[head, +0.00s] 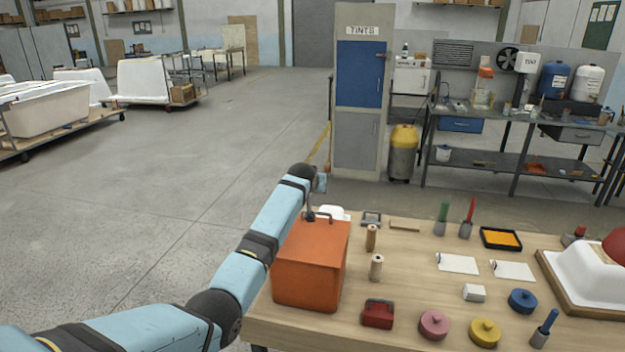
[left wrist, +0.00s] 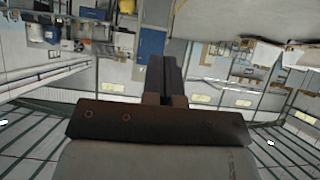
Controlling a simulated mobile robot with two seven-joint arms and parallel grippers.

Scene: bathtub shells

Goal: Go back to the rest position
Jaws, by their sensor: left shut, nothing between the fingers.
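My left arm reaches in from the lower left in the head view, past the left side of an orange box (head: 310,268) with a handle on top. Its wrist end is raised above the far side of that box. In the left wrist view my left gripper (left wrist: 164,62) is shut, its two dark fingers together with nothing between them. The wrist view shows the room upside down, so the hand is turned over. In the head view the fingers are too small and hidden to make out clearly. My right gripper is not in view.
A grey cabinet (head: 362,140) stands behind.

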